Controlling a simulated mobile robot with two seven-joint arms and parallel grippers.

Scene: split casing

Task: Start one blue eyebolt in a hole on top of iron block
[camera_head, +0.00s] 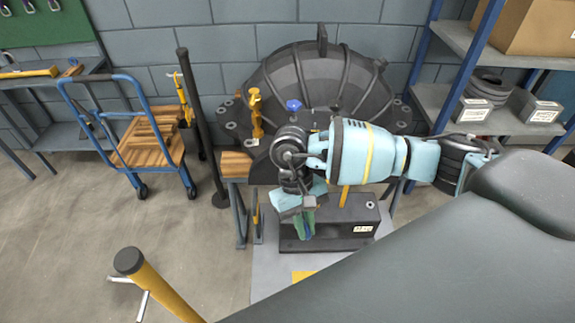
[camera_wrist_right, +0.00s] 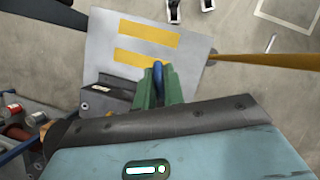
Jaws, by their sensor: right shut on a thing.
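The iron block (camera_head: 345,240) is a dark, low block with a white label on its front, standing on a grey plate. In the right wrist view the block (camera_wrist_right: 108,92) lies left of the fingers. My right gripper (camera_head: 306,232) has green fingers and hangs over the left part of the block. In the right wrist view the right gripper (camera_wrist_right: 158,85) is shut on a blue eyebolt (camera_wrist_right: 158,70), mostly hidden between the fingers. I cannot tell whether the eyebolt touches the block. My left gripper is not in view.
A large dark ribbed casing (camera_head: 325,75) stands behind the block. A yellow eyebolt-like part (camera_head: 255,110) is beside it. A blue trolley (camera_head: 130,130) is at left, shelves with boxes (camera_head: 472,109) at right. The grey plate (camera_head: 268,262) has bare room in front.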

